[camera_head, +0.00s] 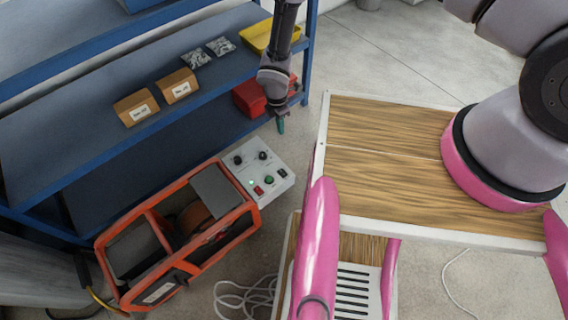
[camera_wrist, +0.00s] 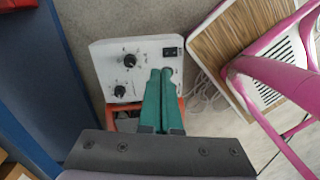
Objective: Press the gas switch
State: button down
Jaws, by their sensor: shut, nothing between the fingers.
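The white control panel (camera_head: 243,171) sits at the end of an orange-framed machine (camera_head: 150,215). It carries two black knobs, a red switch (camera_head: 258,190), a green round button (camera_head: 269,180) and a black switch (camera_head: 282,172). I cannot read which one is marked gas. In the wrist view the panel (camera_wrist: 103,62) shows its knobs and a black rocker switch (camera_wrist: 170,52); the fingers hide the other controls. My gripper (camera_head: 281,126) has teal fingers, shut and empty, apart from the panel at its upper right. The shut fingertips also show in the wrist view (camera_wrist: 160,73).
A blue shelf (camera_head: 60,165) stands left with boxes (camera_head: 137,107), a yellow bin (camera_head: 262,38) and a red bin (camera_head: 248,97). A wood-topped cart (camera_head: 385,175) with pink parts stands right. Loose white cable (camera_head: 240,300) lies on the floor.

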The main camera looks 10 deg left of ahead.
jog(key=n, duration=0.2)
send_over(285, 174)
jog(key=w+a, duration=0.1)
jog(key=a, duration=0.1)
jog(key=shift+g, duration=0.3)
notch_tip(285, 174, down, 6)
jog(key=shift+w+d+r, duration=0.1)
jog(key=shift+r, duration=0.05)
jog(key=f, duration=0.4)
jog(key=d+f, duration=0.1)
jog(key=f, duration=0.4)
jog(key=s+f, duration=0.1)
jog(key=f, duration=0.4)
jog(key=shift+d, duration=0.15)
